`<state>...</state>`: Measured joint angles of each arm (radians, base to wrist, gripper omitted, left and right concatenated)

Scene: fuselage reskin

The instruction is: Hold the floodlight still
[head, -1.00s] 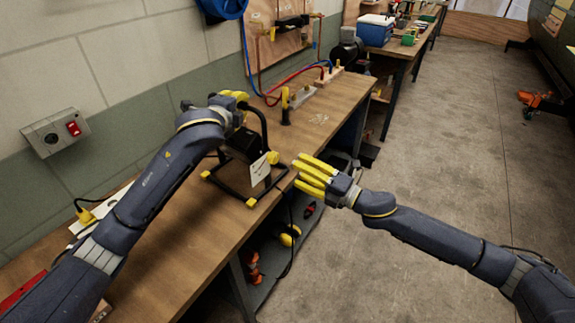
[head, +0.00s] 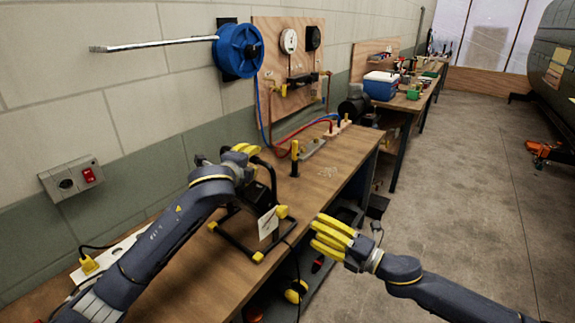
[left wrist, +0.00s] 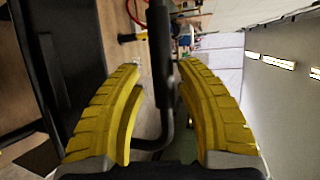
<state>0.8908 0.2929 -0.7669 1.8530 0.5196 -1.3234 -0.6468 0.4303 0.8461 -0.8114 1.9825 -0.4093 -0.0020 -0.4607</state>
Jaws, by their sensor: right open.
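The floodlight (head: 262,198) stands on the workbench, a dark lamp on a black tubular frame with yellow corner pieces. A white tag hangs on its near side. My left gripper (head: 247,152) is at the top of its frame. In the left wrist view, the yellow fingers of my left gripper (left wrist: 160,75) close in on both sides of the black frame bar (left wrist: 160,30). Part of the lamp is hidden behind my left arm. My right gripper (head: 322,238) is open and empty, right of the floodlight, beyond the bench's front edge.
The wooden workbench (head: 330,172) carries a yellow-handled tool (head: 295,158) and a white power strip. A blue reel (head: 238,50) and a wall switch box (head: 74,178) are above. A blue cooler (head: 381,86) stands farther back.

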